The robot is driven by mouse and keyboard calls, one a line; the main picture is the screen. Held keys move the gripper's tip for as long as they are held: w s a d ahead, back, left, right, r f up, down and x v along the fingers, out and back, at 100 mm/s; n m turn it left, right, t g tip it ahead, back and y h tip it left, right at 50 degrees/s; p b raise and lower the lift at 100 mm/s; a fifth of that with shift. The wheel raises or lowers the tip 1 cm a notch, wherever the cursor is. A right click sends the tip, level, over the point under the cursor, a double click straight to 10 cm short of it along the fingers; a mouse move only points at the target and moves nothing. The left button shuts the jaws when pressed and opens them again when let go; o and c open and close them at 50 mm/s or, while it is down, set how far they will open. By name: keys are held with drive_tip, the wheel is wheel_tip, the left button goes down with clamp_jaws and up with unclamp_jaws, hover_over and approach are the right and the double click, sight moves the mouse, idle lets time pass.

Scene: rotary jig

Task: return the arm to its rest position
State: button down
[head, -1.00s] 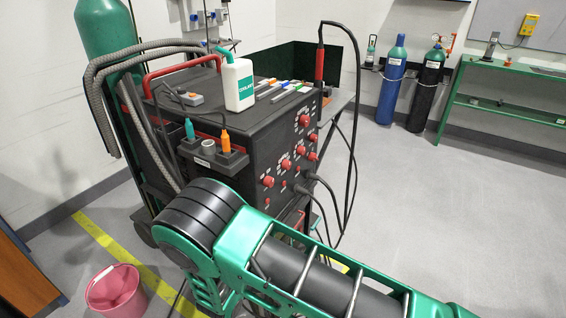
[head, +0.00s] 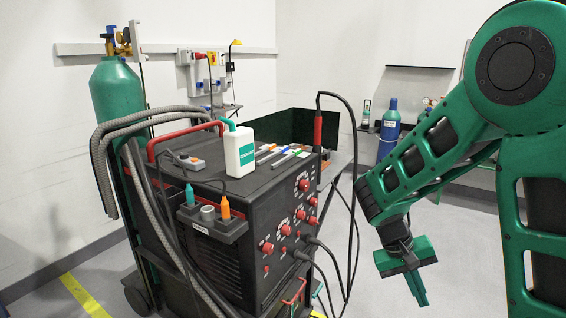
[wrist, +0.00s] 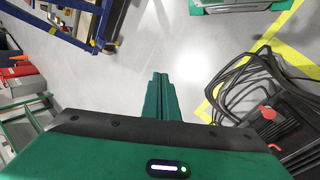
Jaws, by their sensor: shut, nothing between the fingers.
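My green arm stands folded on the right side of the head view, its elbow high and its forearm hanging down and to the left. My gripper (head: 418,287) points down over the grey floor, to the right of the black welding machine and apart from it. In the wrist view my gripper (wrist: 160,78) shows its two green fingers pressed together over bare floor. It is shut and holds nothing.
The black welding machine (head: 215,253) carries a white bottle (head: 240,152) and pens on top. Its cables (head: 345,235) hang between it and my gripper. A green gas cylinder (head: 117,98) stands behind it. A blue cylinder (head: 390,122) stands at the back wall. The wrist view shows open floor (wrist: 190,40).

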drive_tip(key=s+d+r+m+y, duration=0.1)
drive_tip(key=s+d+r+y, duration=0.1)
drive_tip(key=s, duration=0.5)
drive_tip(key=s+d+r+m+t+y, duration=0.1)
drive_tip(key=s+d+r+m, duration=0.1)
drive_tip(key=s+r, duration=0.3)
drive_tip(key=s+d+r+m+t+y, duration=0.1)
drive_tip(key=s+d+r+y, duration=0.1)
drive_tip(key=s, duration=0.7)
drive_tip(key=shift+s+d+r+y, duration=0.15)
drive_tip(key=shift+d+r+y, duration=0.15)
drive_tip(key=shift+d+r, duration=0.55)
